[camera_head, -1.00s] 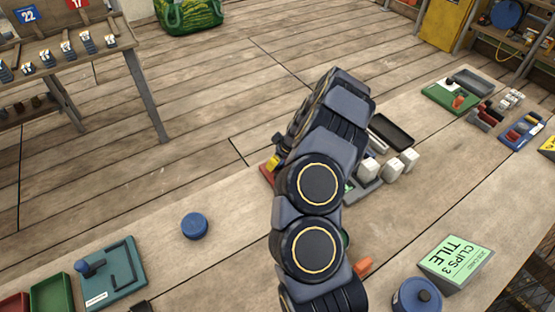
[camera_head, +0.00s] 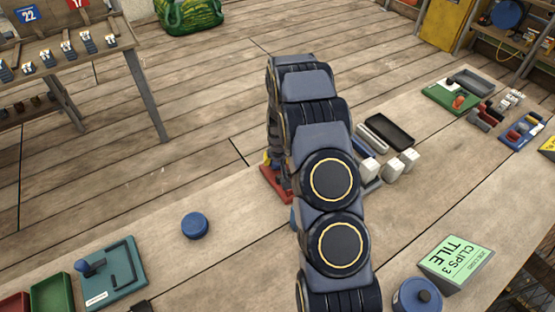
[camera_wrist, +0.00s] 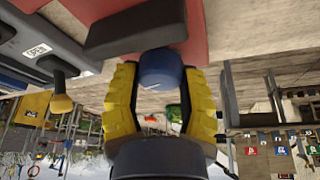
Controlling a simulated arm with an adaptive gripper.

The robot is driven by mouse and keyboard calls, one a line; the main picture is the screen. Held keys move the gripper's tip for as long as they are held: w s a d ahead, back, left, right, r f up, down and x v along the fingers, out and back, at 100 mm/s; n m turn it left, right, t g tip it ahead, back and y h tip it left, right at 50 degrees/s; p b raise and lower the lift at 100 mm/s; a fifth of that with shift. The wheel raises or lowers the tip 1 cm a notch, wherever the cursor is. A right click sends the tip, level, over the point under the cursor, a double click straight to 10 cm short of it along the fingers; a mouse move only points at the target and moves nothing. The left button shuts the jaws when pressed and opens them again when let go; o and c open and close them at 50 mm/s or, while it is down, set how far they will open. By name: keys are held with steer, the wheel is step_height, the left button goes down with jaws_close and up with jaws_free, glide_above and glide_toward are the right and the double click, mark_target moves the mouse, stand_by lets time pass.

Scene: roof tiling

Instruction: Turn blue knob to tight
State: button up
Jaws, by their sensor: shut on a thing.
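The blue knob (camera_wrist: 161,67) shows in the wrist view as a rounded blue piece between the two yellow fingers of my gripper (camera_wrist: 161,84). My gripper is shut on it, with one finger on each side. Behind the knob are a dark bar (camera_wrist: 135,30) and a red base (camera_wrist: 205,25). In the head view the red base (camera_head: 275,184) is partly visible on the workbench (camera_head: 240,262), left of my arm. My arm hides the knob and gripper there. I cannot tell the knob's turn position or any tightness mark.
A yellow knob (camera_wrist: 61,103) beside an "OPEN" label stands left in the wrist view. A round blue piece (camera_head: 194,225) and a teal fixture (camera_head: 112,272) lie left on the bench. White blocks (camera_head: 393,171) and a black tray (camera_head: 388,132) sit right of my arm.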

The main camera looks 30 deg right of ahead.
steer(key=shift+m, duration=0.5)
steer(key=o, duration=1.1)
steer(key=shift+o, duration=0.2)
steer(key=v, duration=1.2)
steer(key=shift+a, duration=0.25)
steer(key=shift+w, duration=0.15)
